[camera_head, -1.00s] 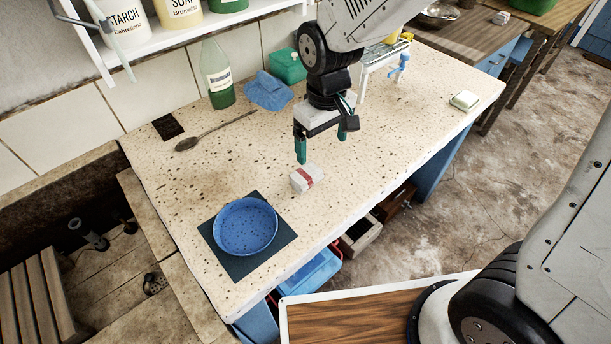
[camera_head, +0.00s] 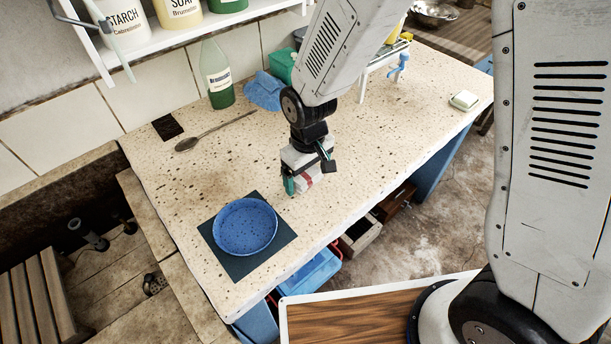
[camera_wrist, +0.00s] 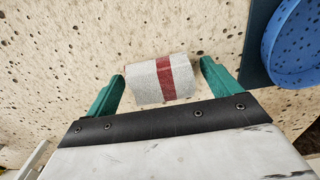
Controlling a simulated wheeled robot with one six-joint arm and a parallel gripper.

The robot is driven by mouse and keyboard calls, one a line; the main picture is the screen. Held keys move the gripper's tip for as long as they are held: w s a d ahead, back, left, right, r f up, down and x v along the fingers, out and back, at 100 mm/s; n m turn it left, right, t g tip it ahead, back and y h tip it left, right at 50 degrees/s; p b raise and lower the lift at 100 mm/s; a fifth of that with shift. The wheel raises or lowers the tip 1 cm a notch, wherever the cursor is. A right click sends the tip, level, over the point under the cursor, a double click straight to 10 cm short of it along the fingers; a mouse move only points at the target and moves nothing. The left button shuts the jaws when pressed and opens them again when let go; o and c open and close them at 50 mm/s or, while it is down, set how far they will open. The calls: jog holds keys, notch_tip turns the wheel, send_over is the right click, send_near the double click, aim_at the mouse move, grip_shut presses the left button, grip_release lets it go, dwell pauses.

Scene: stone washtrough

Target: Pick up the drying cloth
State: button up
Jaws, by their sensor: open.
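The drying cloth (camera_wrist: 160,79) is a small rolled white-grey cloth with a red stripe. It lies on the speckled stone counter, and in the head view (camera_head: 309,177) it is partly hidden by my gripper. My gripper (camera_wrist: 160,85) has green fingers, open, one on each side of the cloth in the wrist view, with small gaps visible between fingers and cloth. In the head view my gripper (camera_head: 301,184) is low over the counter at the cloth. Whether the fingers touch the counter cannot be told.
A blue round bowl (camera_head: 246,227) on a dark square mat (camera_head: 232,268) stands left of the cloth. The counter's front edge is close by; a soap dish (camera_head: 464,101) sits far right.

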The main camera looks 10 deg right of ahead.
aim_at(308, 174)
jog(key=c, duration=1.1)
jog(key=shift+o, duration=0.2)
jog(key=shift+r, duration=0.15)
notch_tip(308, 174, up, 10)
jog(key=shift+f, duration=0.1)
jog(key=shift+o, duration=0.5)
